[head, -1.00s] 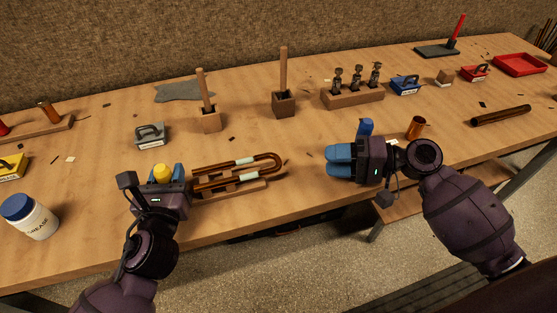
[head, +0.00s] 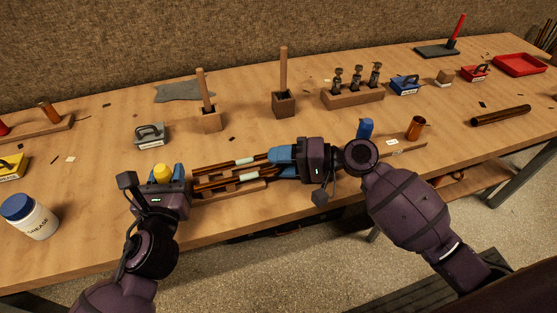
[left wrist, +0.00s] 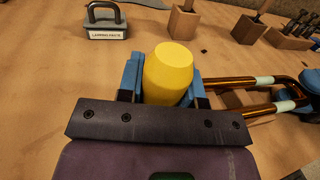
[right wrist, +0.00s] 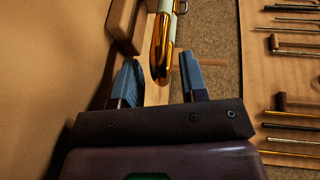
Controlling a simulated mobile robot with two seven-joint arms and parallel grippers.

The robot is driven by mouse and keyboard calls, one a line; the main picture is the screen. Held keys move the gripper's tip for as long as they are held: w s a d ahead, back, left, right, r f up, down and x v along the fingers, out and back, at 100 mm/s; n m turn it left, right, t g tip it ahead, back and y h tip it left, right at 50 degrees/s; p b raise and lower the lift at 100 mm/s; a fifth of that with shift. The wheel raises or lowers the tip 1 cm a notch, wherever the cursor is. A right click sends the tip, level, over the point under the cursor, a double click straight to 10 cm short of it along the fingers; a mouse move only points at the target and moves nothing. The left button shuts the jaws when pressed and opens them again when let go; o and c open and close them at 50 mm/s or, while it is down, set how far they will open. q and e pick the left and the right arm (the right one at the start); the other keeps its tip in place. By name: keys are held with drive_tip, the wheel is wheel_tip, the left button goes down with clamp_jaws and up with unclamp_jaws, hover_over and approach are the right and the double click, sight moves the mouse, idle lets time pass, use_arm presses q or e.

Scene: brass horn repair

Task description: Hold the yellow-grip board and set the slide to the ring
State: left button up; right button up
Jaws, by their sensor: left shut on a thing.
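My left gripper (head: 163,178) is shut on the yellow grip (left wrist: 170,75) of the wooden board (head: 238,189). The slide, copper-brown tubes (head: 210,169) with pale bands (head: 244,161), lies along the board, pointing right. Which mark is the ring I cannot tell. My right gripper (head: 283,161) is at the slide's right end and hides its U-bend in the head view. In the right wrist view its two blue fingers (right wrist: 158,78) are apart, with the golden bend (right wrist: 161,50) between them and gaps on both sides.
Behind stand a grey-handled block (head: 150,136), two wooden holders with upright rods (head: 208,118), and a block with several valves (head: 352,96). A white jar with blue lid (head: 30,217) is at left. The table's front edge runs close below the board.

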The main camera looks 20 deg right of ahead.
drive_tip(key=shift+w+a, duration=0.1)
drive_tip(key=shift+a, duration=0.15)
drive_tip(key=shift+f, duration=0.1)
clamp_jaws()
drive_tip(key=shift+a, duration=1.55)
unclamp_jaws()
drive_tip(key=shift+d, duration=0.15)
drive_tip(key=v, duration=1.2)
